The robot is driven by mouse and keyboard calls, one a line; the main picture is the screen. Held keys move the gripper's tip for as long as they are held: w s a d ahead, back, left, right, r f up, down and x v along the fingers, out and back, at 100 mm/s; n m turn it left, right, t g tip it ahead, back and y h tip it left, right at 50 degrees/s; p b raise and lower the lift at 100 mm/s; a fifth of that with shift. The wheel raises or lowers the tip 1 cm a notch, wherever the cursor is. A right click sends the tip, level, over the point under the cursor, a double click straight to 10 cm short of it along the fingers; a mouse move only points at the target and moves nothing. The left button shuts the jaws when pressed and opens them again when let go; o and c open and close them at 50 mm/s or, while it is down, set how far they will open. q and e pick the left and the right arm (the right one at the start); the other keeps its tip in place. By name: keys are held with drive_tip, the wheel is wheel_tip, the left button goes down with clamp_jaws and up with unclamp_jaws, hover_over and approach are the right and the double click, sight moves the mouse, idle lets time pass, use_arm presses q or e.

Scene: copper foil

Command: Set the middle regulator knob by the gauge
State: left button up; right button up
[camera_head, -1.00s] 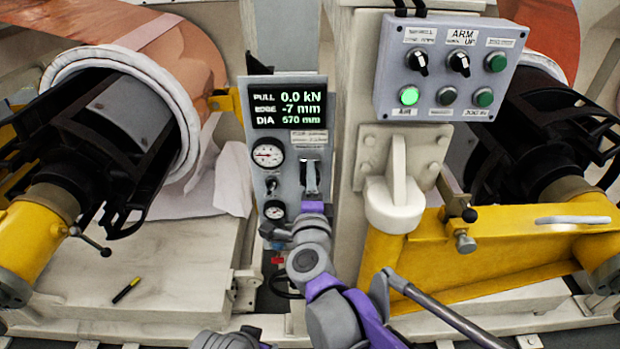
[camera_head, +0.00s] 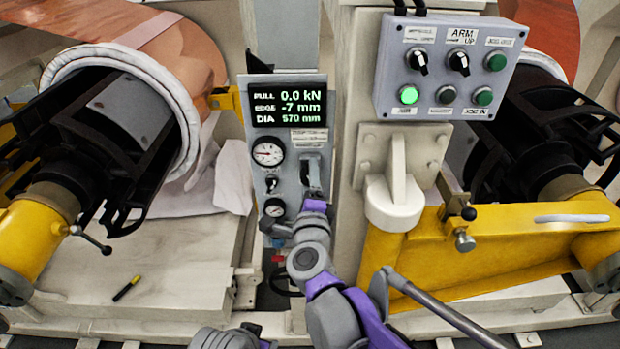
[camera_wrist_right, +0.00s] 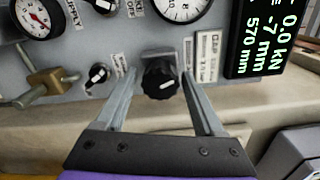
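The regulator panel (camera_head: 293,222) stands in the middle of the head view, with a gauge (camera_head: 268,152) whose dial also shows at the top of the right wrist view (camera_wrist_right: 181,5). My right gripper (camera_head: 312,186) is at the panel's lower right. In the right wrist view its two fingers (camera_wrist_right: 159,76) are spread, one on each side of a black ribbed knob (camera_wrist_right: 160,80). A narrow gap seems to show on both sides; contact is hard to tell. The needle's exact reading is too small to tell. My left gripper is not in view.
The display (camera_head: 289,107) reads 0.0 kN, -7 mm and 570 mm. A smaller knob (camera_wrist_right: 98,73), another gauge (camera_wrist_right: 38,15) and a brass valve (camera_wrist_right: 52,84) lie left of the fingers. A grey button box (camera_head: 450,68) hangs at upper right.

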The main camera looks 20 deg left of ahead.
drive_tip(key=shift+o, duration=0.4)
drive_tip(key=v, duration=1)
drive_tip(key=shift+s, duration=0.4)
drive_tip(key=shift+d, duration=0.1)
drive_tip(key=s+d+f+n+g+h+p, duration=0.1)
drive_tip(key=s+d+f+n+g, duration=0.3)
drive_tip(key=d, duration=0.5)
drive_tip(key=s+d+f+n+g+h+p, duration=0.1)
drive_tip(key=s+d+f+n+g, duration=0.3)
drive_tip(key=d, duration=0.6)
drive_tip(key=s+d+f+n+g+h+p, duration=0.2)
drive_tip(key=s+d+f+n+g+h, duration=0.1)
drive_tip(key=s+d+f+n, duration=0.4)
drive_tip(key=d+f+n+g, duration=0.1)
drive_tip(key=d+f+n, duration=0.1)
drive_tip(key=d, duration=0.1)
drive_tip(key=shift+s, duration=0.25)
